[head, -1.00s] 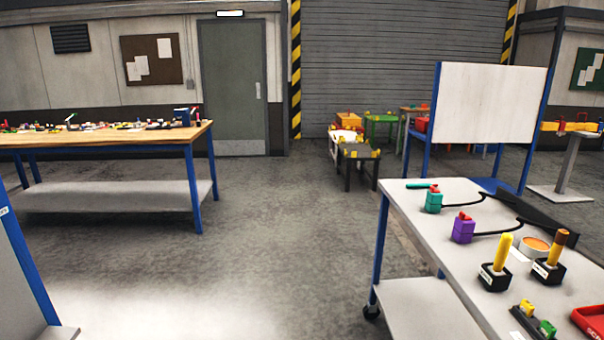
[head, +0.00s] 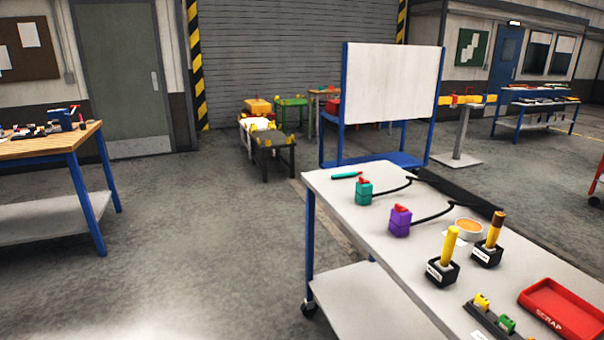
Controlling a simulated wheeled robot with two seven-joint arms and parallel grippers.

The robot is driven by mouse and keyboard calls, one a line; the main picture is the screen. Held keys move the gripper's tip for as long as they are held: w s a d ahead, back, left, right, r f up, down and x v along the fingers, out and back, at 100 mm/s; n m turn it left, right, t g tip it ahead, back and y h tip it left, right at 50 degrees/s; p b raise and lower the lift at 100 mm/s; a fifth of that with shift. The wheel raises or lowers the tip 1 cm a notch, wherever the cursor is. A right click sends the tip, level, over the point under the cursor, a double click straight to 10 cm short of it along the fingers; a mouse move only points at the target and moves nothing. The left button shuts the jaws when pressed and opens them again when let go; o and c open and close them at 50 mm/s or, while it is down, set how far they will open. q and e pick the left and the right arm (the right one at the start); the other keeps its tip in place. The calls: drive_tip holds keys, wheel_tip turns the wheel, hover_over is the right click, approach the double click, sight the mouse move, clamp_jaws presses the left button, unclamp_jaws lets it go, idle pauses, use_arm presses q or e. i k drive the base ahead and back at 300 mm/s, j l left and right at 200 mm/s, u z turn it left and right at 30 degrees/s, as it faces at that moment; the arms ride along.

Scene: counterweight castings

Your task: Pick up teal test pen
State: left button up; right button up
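A teal test pen (head: 346,175) lies flat near the far left corner of the grey-topped workbench (head: 340,211) in the head view. It is a thin teal stick just behind a teal block with a red top (head: 364,191). I cannot tell whether the pen touches that block. Neither of my grippers shows in the head view.
The bench also holds a purple block (head: 400,221), two yellow-handled tools in black stands (head: 443,268) (head: 487,251), an orange-filled bowl (head: 468,229) and a red scrap tray (head: 565,310). A wooden-topped bench (head: 48,145) stands at left. The floor between (head: 200,230) is clear.

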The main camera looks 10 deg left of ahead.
sight(349, 174)
drive_tip(key=i+j+z, duration=0.8)
drive_tip(key=i+j, duration=0.25)
